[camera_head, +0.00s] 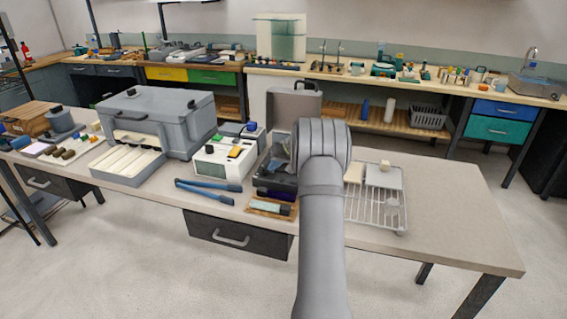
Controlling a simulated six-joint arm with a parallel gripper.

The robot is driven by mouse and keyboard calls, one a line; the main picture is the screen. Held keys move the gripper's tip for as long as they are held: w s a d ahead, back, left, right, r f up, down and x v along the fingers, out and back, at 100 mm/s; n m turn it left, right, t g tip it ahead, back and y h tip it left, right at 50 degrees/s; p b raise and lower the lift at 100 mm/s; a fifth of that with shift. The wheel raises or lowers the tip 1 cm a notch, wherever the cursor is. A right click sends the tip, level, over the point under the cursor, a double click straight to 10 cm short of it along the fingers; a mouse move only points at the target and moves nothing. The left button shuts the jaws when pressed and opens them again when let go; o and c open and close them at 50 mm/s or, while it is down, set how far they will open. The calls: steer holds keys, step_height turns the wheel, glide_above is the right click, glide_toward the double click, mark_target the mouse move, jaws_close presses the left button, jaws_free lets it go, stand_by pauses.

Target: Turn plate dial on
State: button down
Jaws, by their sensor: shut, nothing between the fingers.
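A white box-shaped device (212,173) stands on the near bench, left of my arm. Small black, green and yellow parts show on its top. I cannot tell whether it is the plate, or which part is its dial or how that is set. My grey arm crosses the middle of the view and covers part of the bench. My gripper does not show; the arm may hide it.
A large grey lidded box (178,112) stands left of the device. Blue-handled tongs (207,190) lie in front of it. A dark open case (272,178) lies beside my arm. A wire rack (378,212) stands to the right. The bench's right end (465,225) is clear.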

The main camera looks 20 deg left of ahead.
steer(key=shift+s+a, duration=0.2)
steer(key=shift+a, duration=0.15)
